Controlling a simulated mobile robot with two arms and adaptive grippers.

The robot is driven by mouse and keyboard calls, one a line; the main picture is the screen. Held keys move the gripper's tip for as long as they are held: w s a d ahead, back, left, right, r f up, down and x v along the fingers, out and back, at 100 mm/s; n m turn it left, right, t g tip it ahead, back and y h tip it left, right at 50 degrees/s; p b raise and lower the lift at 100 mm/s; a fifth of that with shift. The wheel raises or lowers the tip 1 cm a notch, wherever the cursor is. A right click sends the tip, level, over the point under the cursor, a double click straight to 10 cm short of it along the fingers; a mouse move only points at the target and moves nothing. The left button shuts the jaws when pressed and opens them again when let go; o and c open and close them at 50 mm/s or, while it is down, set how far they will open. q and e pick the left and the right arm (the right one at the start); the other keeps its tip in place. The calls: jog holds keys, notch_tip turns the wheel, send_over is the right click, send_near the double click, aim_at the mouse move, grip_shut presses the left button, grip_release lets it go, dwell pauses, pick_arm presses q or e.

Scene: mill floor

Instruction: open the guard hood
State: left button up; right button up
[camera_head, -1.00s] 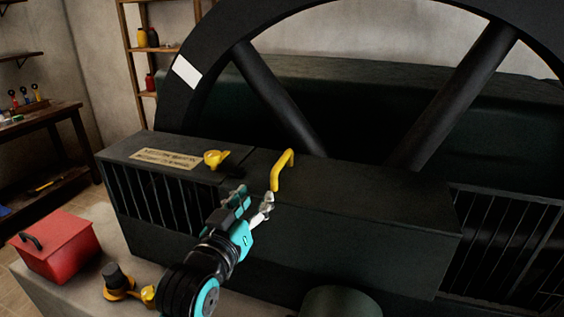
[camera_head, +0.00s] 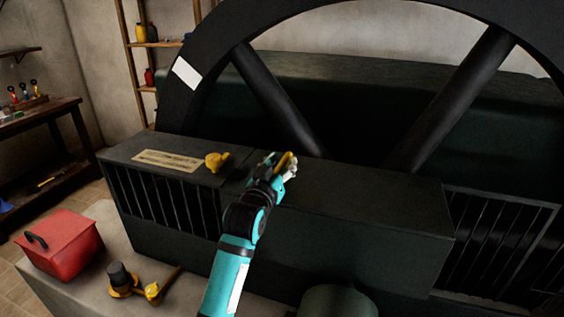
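The guard hood (camera_head: 350,205) is a long dark box in front of the big spoked wheel, and it looks closed. Its yellow handle (camera_head: 284,159) stands on the top near the left end, mostly hidden behind my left gripper. My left gripper (camera_head: 283,165) is at the handle, its fingers around or beside it. I cannot tell whether they have closed on it. A yellow knob-like latch (camera_head: 216,161) sits on the box top to the left, beside a label plate (camera_head: 167,160). My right gripper is not in view.
The dark flywheel (camera_head: 278,100) rises behind the hood. A red toolbox (camera_head: 60,246) and a yellow-and-black oil can (camera_head: 122,281) stand on the pale ledge at lower left. A barred guard (camera_head: 500,240) is on the right. A workbench and shelf stand at the left back.

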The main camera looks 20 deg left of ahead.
pick_arm(q)
jog(key=shift+w, duration=0.15)
jog(key=shift+c, duration=0.4)
grip_shut()
